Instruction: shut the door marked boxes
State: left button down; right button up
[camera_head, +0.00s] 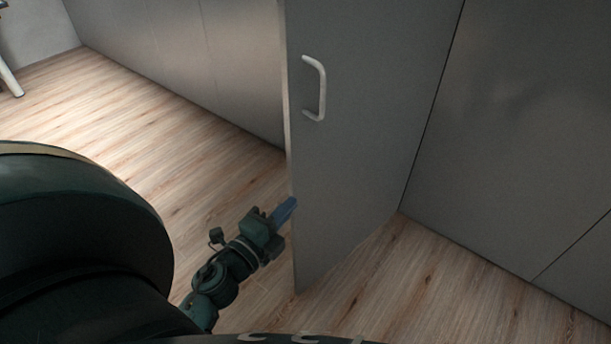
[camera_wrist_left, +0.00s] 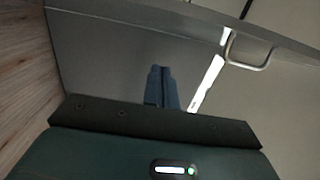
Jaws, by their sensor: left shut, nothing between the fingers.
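A tall grey door (camera_head: 360,130) stands open, its free edge toward me, at an angle to the grey cabinet front. A pale bar handle (camera_head: 316,88) is on the face toward me; a handle also shows in the left wrist view (camera_wrist_left: 250,66). A white strip (camera_wrist_left: 207,84) lies beside it there, its marking too small to read. My left gripper (camera_head: 289,206) is low at the door's free edge, well below the handle. Its blue fingers (camera_wrist_left: 161,88) are shut and empty. I cannot tell whether they touch the door. My right gripper is not in view.
Grey cabinet panels (camera_head: 525,130) run to the right of the door, and more panels (camera_head: 190,55) stand behind it at left. The wood floor (camera_head: 120,120) is clear at left. A white leg (camera_head: 9,78) of some furniture stands at the far left.

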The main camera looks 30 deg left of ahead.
aim_at(299, 171)
pick_arm(q)
jog(key=shift+w+a+p, duration=0.25)
jog(key=shift+w+a, duration=0.4)
jog(key=shift+w, duration=1.1)
jog(key=shift+w+a+p, duration=0.25)
jog(key=shift+w+a, duration=0.35)
jog(key=shift+w, duration=1.15)
jog(key=shift+w+a+p, duration=0.25)
jog(key=shift+w+a, duration=0.4)
jog(key=shift+w, duration=1.1)
